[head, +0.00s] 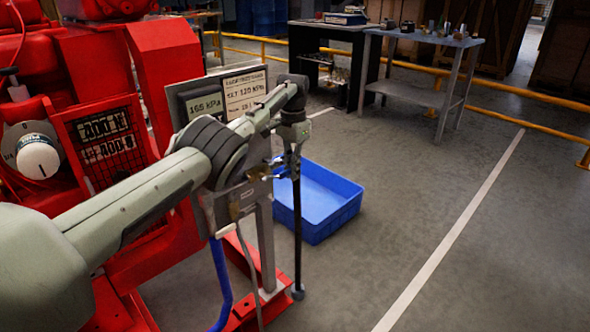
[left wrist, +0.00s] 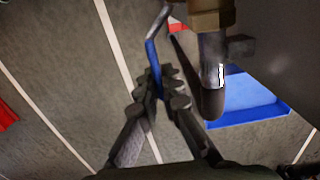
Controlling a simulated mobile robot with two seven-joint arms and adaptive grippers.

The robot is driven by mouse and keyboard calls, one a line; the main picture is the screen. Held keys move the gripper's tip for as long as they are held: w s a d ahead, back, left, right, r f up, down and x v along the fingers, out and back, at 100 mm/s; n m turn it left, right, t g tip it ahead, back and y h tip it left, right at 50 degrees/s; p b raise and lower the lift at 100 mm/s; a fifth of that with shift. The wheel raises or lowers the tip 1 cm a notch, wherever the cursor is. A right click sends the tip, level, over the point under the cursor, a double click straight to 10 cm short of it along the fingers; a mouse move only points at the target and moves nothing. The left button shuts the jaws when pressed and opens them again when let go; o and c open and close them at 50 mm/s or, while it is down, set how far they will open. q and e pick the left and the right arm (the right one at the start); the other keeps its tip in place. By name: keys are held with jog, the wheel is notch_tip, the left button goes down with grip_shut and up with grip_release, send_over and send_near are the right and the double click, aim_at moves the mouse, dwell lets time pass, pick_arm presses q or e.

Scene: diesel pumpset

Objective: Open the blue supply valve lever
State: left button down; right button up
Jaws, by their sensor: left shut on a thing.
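The blue supply valve lever (left wrist: 151,55) shows in the left wrist view. It is a bent metal strip with a bare upper end and a blue grip, beside a brass fitting (left wrist: 211,14). My left gripper (left wrist: 163,90) is shut on the blue grip, and its fingers hide part of it. In the head view my left gripper (head: 284,165) hangs below the wrist, beside the panel at the pumpset's right end. I cannot make out the lever clearly there. My right gripper is in neither view.
The red pumpset (head: 165,75) fills the left side, with a gauge sign (head: 246,90) behind my arm. A blue bin (head: 330,205) stands on the floor close by. A workbench (head: 425,38) with small parts stands behind. The floor at right is clear.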

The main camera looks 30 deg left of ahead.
pick_arm(q)
jog(key=shift+s+d+f, duration=0.1)
jog(key=shift+s+f, duration=0.05)
jog(key=shift+f, duration=0.2)
jog(key=c, duration=1.7)
grip_release()
jog(key=shift+r, duration=0.35)
notch_tip(320, 180, up, 12)
jog(key=shift+f, duration=0.15)
